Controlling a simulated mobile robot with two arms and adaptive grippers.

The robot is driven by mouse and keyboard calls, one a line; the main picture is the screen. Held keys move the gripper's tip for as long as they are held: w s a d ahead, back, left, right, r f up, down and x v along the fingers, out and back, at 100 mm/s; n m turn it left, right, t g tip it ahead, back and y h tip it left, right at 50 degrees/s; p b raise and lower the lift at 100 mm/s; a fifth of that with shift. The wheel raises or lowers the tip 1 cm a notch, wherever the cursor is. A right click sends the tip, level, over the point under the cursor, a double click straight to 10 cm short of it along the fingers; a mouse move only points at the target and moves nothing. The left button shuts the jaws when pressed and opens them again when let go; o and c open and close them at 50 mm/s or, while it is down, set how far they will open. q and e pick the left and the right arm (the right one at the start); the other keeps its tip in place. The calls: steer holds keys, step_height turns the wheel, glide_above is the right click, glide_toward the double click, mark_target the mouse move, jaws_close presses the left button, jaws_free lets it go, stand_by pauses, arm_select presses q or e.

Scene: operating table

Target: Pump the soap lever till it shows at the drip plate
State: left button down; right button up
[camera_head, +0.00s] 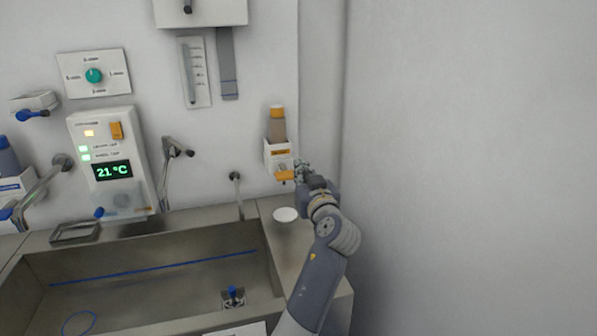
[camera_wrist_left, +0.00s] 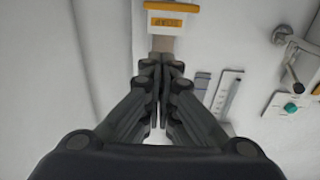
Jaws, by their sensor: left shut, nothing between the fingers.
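The soap dispenser is a white wall holder (camera_head: 270,158) with a brown bottle (camera_head: 278,131) under an orange cap. Its orange lever (camera_head: 285,176) sticks out at the bottom. A round white drip plate (camera_head: 285,214) lies on the sink's right ledge below it; its surface looks plain white. My left gripper (camera_head: 301,170) is at the lever's right end, shut and empty; whether it touches the lever cannot be told. In the left wrist view, the shut fingers (camera_wrist_left: 161,66) point toward the dispenser's white body with orange parts (camera_wrist_left: 165,22) at the top.
A steel sink (camera_head: 180,261) with a blue line fills the lower left. A control panel (camera_head: 112,170) reading 21 °C, a green-knob dial plate (camera_head: 94,75) and taps (camera_head: 170,160) are left of the dispenser. The wall at right is bare.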

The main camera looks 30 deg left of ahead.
arm_select(q)
steer(key=s+d, duration=0.1)
steer(key=s+d+b, duration=0.1)
steer(key=s, duration=0.1)
steer(key=shift+s+d+f, duration=0.15)
steer(key=shift+s, duration=0.05)
arm_select(e)
steer(key=shift+a+f, duration=0.7)
steer(key=shift+a, duration=0.3)
arm_select(q)
steer(key=shift+d, duration=0.1)
arm_select(e)
steer(key=shift+w+d, duration=0.1)
steer(key=shift+w, duration=0.1)
